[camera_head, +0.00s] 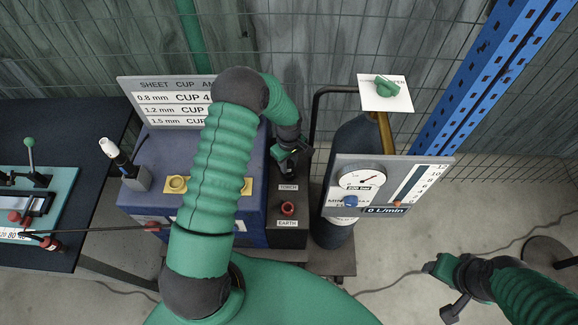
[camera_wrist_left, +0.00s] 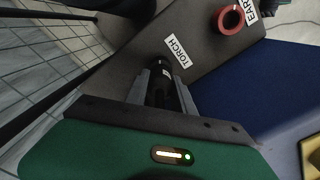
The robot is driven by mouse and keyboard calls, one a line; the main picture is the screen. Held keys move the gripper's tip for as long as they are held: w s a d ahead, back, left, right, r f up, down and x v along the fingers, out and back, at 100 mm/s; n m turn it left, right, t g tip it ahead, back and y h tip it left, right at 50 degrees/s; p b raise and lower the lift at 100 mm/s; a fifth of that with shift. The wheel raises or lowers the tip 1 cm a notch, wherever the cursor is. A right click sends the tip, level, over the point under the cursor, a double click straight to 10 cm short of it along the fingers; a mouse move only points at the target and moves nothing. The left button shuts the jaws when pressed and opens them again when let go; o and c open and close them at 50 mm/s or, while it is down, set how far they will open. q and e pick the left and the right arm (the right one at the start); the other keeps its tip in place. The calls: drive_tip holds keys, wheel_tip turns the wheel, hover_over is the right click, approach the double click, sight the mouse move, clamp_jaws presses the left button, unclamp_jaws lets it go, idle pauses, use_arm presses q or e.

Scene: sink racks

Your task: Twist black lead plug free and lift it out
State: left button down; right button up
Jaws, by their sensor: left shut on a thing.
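The black lead plug (camera_wrist_left: 159,88) is between the two grey fingers of my left gripper (camera_wrist_left: 162,92) in the left wrist view. The fingers are shut on it from both sides. Its far end points at the dark panel beside the TORCH label; I cannot tell if it is seated in the socket. In the head view my left gripper (camera_head: 285,158) reaches down over the panel, just above the TORCH label (camera_head: 288,187), and largely hides the plug. My right gripper (camera_head: 448,285) hangs low at the right, away from the panel; its finger opening is unclear.
The red EARTH socket (camera_head: 287,208) is in front of the TORCH label. The blue welder box (camera_head: 143,197) stands left of the panel. A gas cylinder (camera_head: 338,236) with a gauge board (camera_head: 345,180) stands close on the right. A bench (camera_head: 62,130) is at far left.

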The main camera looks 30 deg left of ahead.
use_arm(q)
wheel_tip(320, 180, up, 10)
drive_tip(key=shift+a+f+b, duration=0.1)
drive_tip(key=shift+b, duration=0.35)
wheel_tip(320, 180, up, 8)
drive_tip(key=p, duration=0.6)
drive_tip(key=shift+f, duration=0.25)
idle(0.4)
